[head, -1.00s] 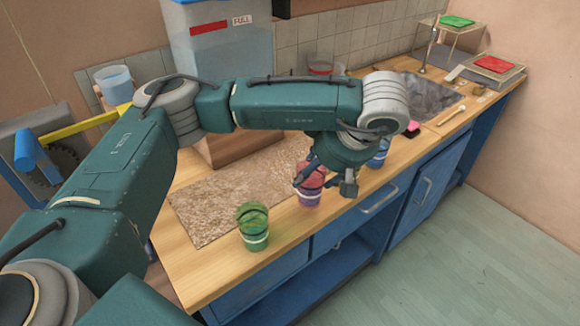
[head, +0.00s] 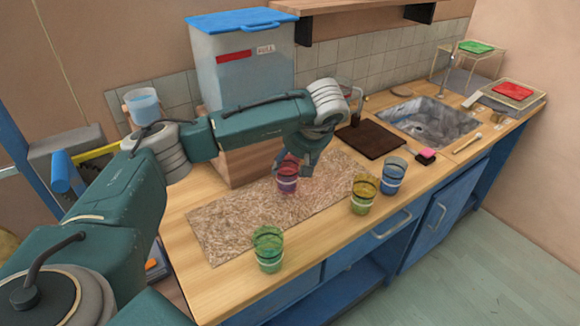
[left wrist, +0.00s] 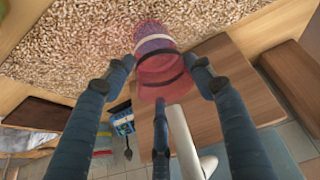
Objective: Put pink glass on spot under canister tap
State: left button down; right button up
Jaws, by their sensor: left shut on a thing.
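The pink glass (head: 287,182), with dark and light bands, is held over the speckled mat (head: 225,225) in front of the wooden stand (head: 232,168). My left gripper (head: 291,168) is shut on it; in the left wrist view the glass (left wrist: 158,55) sits between the fingers. I cannot tell whether its base touches the mat. The canister (head: 245,70), a clear tank with a blue lid, stands on the wooden stand. Its tap and the spot under it cannot be made out; my arm covers the canister's lower part. My right gripper is out of view.
A green glass (head: 268,250) stands at the counter's front left. A yellow glass (head: 362,195) and a blue glass (head: 394,175) stand to the right of the mat. A dark board (head: 370,138) and the sink (head: 428,122) lie farther right. A wall shelf (head: 350,10) hangs above.

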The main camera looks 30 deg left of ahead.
pick_arm(q)
notch_tip(320, 180, down, 2)
jog(key=shift+f+p, duration=0.1)
jog(key=shift+p, duration=0.25)
jog(key=shift+f, duration=0.25)
jog(key=c, duration=0.7)
grip_release()
jog(key=shift+r, duration=0.1)
jog(key=b+v, duration=0.2)
jog(key=v, duration=1)
jog(key=shift+r, duration=0.15)
